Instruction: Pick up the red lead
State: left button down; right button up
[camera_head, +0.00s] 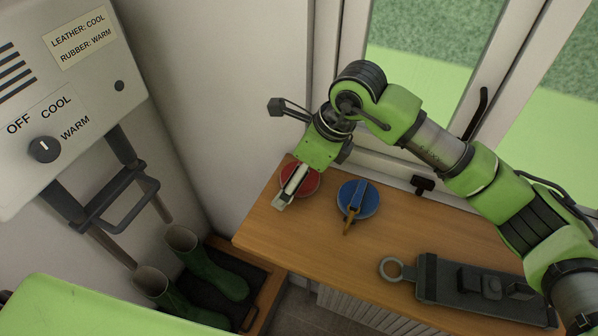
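The red lead (313,181) is a round red coil lying on the wooden bench top near its left end. My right gripper (284,200) is over it, pointing down toward the front edge, and hides the coil's middle and any strap or clip. I see the fingers nearly end-on, so their opening is unclear, as is whether they touch the lead. My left gripper is not in view.
A blue lead (367,203) with a tan end lies to the right on the wooden bench (320,250). A dark grey boot jack-like board (460,287) with a ring lies further right. Green boots (215,268) stand below left, under a wall-mounted dryer (75,95). A window is behind.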

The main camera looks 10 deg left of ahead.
jog(key=shift+a+f, duration=0.15)
jog(key=shift+f, duration=0.25)
jog(key=c, duration=1.4)
jog(key=shift+r, duration=0.1)
